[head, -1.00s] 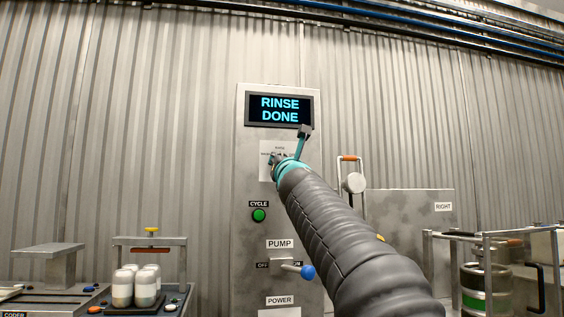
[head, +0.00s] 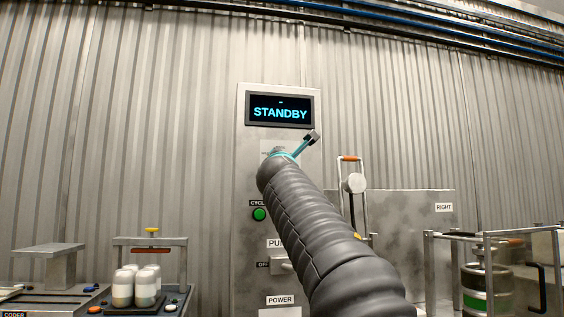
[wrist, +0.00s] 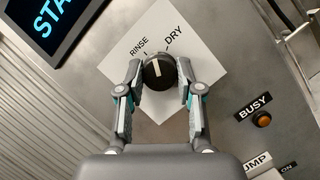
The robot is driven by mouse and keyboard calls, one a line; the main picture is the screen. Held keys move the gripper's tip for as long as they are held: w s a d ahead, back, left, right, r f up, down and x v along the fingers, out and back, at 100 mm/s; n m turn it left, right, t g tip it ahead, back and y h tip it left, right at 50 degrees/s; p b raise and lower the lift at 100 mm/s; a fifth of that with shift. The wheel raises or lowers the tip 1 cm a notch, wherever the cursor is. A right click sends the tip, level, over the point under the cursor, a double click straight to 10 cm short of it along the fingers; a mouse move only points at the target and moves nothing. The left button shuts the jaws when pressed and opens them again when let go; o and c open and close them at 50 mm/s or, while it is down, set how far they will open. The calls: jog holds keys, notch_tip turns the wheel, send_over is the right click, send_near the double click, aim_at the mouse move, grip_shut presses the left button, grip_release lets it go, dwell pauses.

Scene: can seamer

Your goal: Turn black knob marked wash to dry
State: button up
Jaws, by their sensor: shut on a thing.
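The black knob (wrist: 158,73) sits on a white tilted label plate (wrist: 205,58) in the wrist view. The plate reads RINSE and DRY; no wash mark is visible. The knob's white pointer mark points roughly up in the picture, between the RINSE and DRY ticks. My gripper (wrist: 159,76) is shut on the knob, one finger on each side. In the head view my arm hides the knob, and part of my gripper shows at the panel. The display (head: 280,110) above reads STANDBY.
An orange BUSY lamp (wrist: 262,119) is right of the plate. A green CYCLE button (head: 259,214) is below the display. The PUMP switch (head: 278,265) is partly behind my arm. White cans (head: 134,286) stand lower left; a frame with a keg (head: 486,287) is lower right.

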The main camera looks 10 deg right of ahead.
jog(key=shift+a+r+m+g+h+p, duration=0.1)
jog(key=shift+m+g+h+p, duration=0.45)
jog(key=shift+m, duration=1.3)
jog(key=shift+m+g+h+p, duration=0.45)
jog(key=shift+m+g+p, duration=0.15)
jog(key=shift+m, duration=1.25)
jog(key=shift+g, duration=0.25)
jog(key=o, duration=1.2)
jog(key=shift+c, duration=0.2)
jog(key=v, duration=1.2)
jog(key=shift+m, duration=0.3)
